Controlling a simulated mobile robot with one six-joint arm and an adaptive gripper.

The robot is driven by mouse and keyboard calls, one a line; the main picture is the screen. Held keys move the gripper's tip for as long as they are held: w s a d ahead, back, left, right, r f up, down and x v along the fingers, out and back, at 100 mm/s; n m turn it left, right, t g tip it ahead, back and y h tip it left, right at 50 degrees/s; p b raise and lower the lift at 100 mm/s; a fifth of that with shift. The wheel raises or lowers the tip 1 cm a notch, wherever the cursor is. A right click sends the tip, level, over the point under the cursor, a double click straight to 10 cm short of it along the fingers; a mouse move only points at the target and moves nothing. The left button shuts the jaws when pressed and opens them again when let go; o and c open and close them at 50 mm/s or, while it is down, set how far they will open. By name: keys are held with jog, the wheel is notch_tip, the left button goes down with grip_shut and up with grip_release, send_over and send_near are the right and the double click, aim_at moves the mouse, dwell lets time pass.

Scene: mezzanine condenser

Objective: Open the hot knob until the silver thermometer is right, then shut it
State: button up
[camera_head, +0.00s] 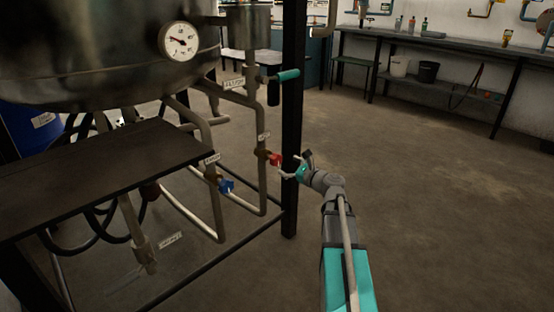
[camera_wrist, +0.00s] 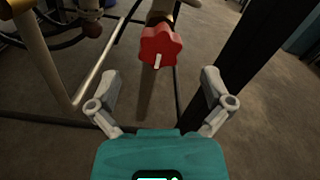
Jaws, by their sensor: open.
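The red knob (camera_head: 275,159) sits on a vertical pipe under a small label that is too small to read. In the wrist view the red knob (camera_wrist: 160,46) has a lobed edge and a white pointer mark toward its lower side. My gripper (camera_wrist: 163,84) is open and empty, with the knob ahead of and between its fingertips, apart from them. In the head view my gripper (camera_head: 294,169) is just right of the knob. A round white dial with a silver rim, the thermometer (camera_head: 179,41), is on the metal tank; its needle points to the left, and its numbers are unreadable.
A blue knob (camera_head: 226,186) sits on another pipe lower left. A black post (camera_head: 292,120) stands close beside my gripper. A teal handle (camera_head: 287,75) is above. A dark shelf (camera_head: 100,175) juts out at left. The floor at right is clear.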

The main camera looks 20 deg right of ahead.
aim_at(278, 160)
jog(key=shift+x, duration=3.15)
